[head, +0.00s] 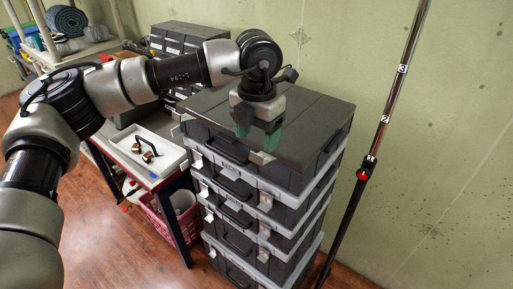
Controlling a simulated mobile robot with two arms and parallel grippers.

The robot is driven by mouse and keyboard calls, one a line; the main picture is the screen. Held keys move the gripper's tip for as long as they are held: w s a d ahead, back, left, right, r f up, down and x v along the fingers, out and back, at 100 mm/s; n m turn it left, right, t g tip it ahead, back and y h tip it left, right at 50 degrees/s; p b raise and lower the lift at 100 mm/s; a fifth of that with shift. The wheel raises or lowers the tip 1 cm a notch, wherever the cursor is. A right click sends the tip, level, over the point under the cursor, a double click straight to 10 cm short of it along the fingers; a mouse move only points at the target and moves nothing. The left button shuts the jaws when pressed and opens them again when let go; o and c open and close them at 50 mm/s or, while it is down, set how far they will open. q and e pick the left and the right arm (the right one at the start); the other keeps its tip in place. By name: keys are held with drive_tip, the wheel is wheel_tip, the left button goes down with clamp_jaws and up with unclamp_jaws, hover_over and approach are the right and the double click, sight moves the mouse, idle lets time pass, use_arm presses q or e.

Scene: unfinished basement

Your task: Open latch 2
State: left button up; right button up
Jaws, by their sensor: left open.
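My left gripper (257,135) points down over the front part of the top dark case (300,125). Its two green fingertips are apart, with nothing seen between them; I cannot tell if they touch the lid. The case tops a stack and has light latches on its front, at the left (197,162) and right (262,158) of its handle. No number is readable on these. Which part is latch 2 is unclear. My right gripper is out of view.
A white tray (122,157) with copper-coloured pieces is on the workbench left of the stack. A pink basket (168,212) is below. Dark drawer boxes (180,38) stand behind. The green wall is close behind the pole. Bare wood floor shows at front left.

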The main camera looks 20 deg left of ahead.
sight(257, 160)
use_arm(q)
drive_tip(key=shift+f+p, duration=0.35)
drive_tip(key=shift+f, duration=1.95)
drive_tip(key=shift+c, duration=0.2)
drive_tip(key=c, duration=0.9)
drive_tip(key=shift+w+d+r+g+y, duration=0.15)
drive_tip(key=shift+w+r+g+y, duration=0.2)
drive_tip(key=shift+g, duration=0.45)
